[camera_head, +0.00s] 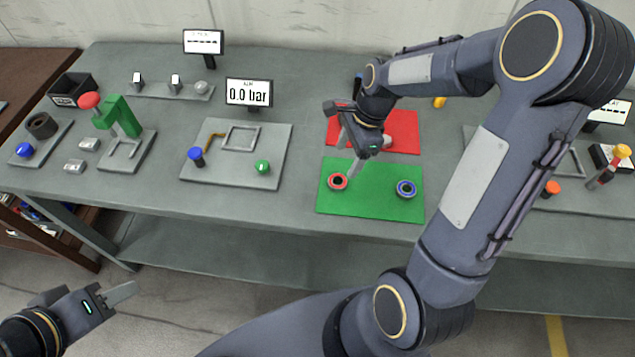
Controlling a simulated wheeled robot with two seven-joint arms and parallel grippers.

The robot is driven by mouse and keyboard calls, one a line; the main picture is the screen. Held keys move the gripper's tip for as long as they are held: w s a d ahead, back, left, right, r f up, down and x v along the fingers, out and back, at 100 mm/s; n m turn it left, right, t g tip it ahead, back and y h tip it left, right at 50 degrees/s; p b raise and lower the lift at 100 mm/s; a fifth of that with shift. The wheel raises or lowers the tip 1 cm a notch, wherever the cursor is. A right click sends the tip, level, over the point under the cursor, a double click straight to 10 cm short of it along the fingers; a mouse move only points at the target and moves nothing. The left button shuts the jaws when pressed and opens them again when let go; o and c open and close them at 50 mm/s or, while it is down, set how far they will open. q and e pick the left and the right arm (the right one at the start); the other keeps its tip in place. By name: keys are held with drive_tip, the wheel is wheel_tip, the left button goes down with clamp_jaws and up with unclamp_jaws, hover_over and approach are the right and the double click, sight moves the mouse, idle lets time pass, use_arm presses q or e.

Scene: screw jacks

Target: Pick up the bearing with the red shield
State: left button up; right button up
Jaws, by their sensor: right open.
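The bearing with the red shield (338,181) lies flat on the left part of the green mat (372,208).
A red mat (405,132) lies behind the green one, partly hidden by my right arm. A grey plate (270,135) with blue and green knobs is to the left, with a "0.0 bar" display (249,92) behind. A green press (121,115) stands further left.

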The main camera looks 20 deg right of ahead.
sight(336, 184)
drive_tip(key=x, duration=0.2)
drive_tip(key=p+x, duration=0.1)
drive_tip(key=x, duration=0.3)
drive_tip(key=shift+s+a+f, duration=0.1)
drive_tip(key=shift+s+f, duration=0.2)
drive_tip(key=shift+s, duration=0.1)
drive_tip(key=shift+f, duration=0.35)
drive_tip(key=c, duration=1.1)
drive_tip(key=shift+w, duration=0.1)
drive_tip(key=shift+r, duration=0.15)
